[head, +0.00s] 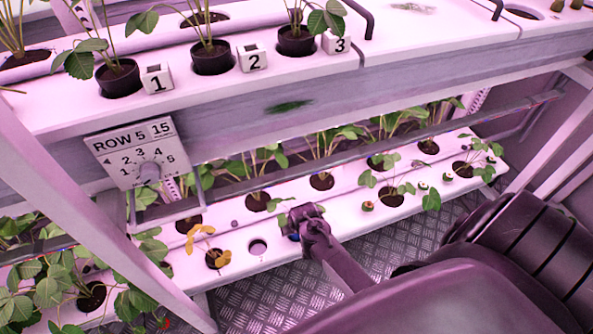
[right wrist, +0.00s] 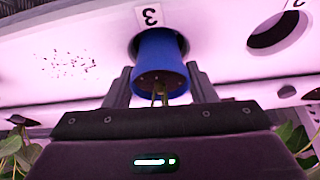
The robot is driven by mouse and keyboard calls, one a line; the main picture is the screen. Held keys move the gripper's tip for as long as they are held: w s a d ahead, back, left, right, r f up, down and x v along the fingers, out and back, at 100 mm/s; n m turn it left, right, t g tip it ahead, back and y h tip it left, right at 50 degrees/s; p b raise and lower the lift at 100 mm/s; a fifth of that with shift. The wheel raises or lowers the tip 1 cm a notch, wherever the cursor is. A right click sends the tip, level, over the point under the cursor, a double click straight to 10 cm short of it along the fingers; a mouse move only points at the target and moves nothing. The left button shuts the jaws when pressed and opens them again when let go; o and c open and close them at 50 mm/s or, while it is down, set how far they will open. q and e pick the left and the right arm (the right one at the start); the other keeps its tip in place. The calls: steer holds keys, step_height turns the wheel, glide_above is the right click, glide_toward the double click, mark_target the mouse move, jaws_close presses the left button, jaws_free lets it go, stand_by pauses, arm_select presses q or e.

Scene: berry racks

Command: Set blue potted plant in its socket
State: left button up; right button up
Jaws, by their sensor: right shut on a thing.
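My right gripper (head: 300,214) is over the front edge of the lower rack shelf. It is shut on a blue pot (right wrist: 160,62), whose brown stems show between the fingers (right wrist: 160,88) in the right wrist view. In the head view only a sliver of the blue pot (head: 294,237) shows under the gripper. The pot is at a dark round socket (right wrist: 136,44) next to a label 3; I cannot tell how deep it sits. My left gripper is not in view.
Green plants (head: 390,195) stand to the right. The upper shelf (head: 300,75) overhangs behind, with a row sign (head: 135,150) and a rail (head: 350,157).

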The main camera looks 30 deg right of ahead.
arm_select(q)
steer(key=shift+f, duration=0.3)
arm_select(e)
steer(key=shift+f, duration=0.55)
steer(key=o, duration=1.1)
steer(key=shift+r, duration=0.1)
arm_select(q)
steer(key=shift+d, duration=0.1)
arm_select(e)
steer(key=shift+a, duration=0.25)
steer(key=shift+w, duration=0.1)
steer(key=v, duration=0.2)
steer(key=p+v, duration=0.1)
steer(key=v, duration=0.1)
steer(key=p+v, duration=0.1)
steer(key=v, duration=0.1)
steer(key=shift+s+d+r, duration=0.2)
steer(key=shift+s+d, duration=0.1)
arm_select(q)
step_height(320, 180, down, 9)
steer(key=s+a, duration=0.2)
arm_select(e)
steer(key=shift+s+r, duration=0.3)
steer(key=shift+r, duration=0.25)
